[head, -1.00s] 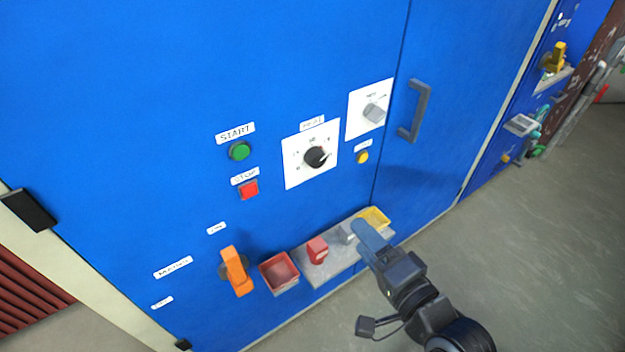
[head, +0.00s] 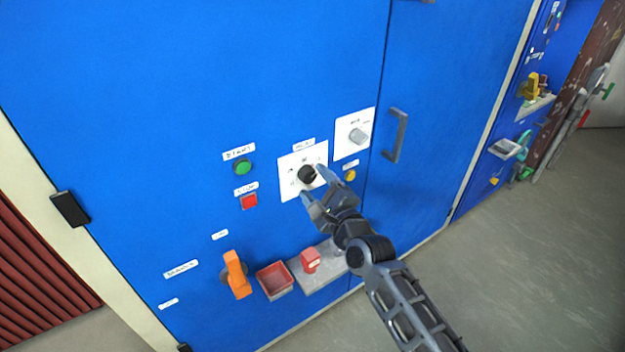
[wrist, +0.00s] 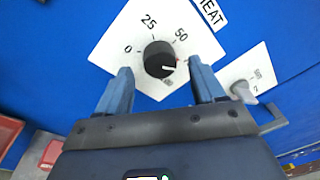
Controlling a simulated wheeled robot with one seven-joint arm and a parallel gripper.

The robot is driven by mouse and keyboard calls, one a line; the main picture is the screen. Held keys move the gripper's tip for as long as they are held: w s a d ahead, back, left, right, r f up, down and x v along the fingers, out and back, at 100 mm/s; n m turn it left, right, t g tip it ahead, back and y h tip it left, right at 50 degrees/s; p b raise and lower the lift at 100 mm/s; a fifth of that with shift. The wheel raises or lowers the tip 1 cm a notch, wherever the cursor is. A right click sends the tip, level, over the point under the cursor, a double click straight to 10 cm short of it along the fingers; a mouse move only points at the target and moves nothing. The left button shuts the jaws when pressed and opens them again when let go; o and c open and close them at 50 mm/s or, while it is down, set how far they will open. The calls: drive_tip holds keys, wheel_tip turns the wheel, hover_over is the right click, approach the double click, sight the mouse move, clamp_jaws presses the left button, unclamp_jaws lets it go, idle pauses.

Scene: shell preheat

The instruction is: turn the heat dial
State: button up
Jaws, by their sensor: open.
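The heat dial is a black round knob (head: 307,174) on a white scale plate (head: 287,187) on the blue cabinet front. In the wrist view the knob (wrist: 160,60) shows a light pointer mark toward its lower right, past the 50. The plate (wrist: 112,45) carries 0, 25 and 50; the higher marks are partly hidden. My gripper (head: 311,182) is open in front of the dial. In the wrist view its two fingers (wrist: 158,88) stand left and right of the knob's lower side, with gaps showing. I cannot tell how far the fingertips are from the panel.
A grey selector knob (head: 357,136) sits right of the dial, above a yellow button (head: 350,175). Green (head: 243,167) and red (head: 249,202) buttons are on the left. An orange handle (head: 236,274), a red bin (head: 275,280) and a shelf (head: 318,277) are below. A door handle (head: 395,135) sticks out right.

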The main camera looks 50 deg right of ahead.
drive_tip(key=shift+x, duration=0.9)
drive_tip(key=c, duration=1)
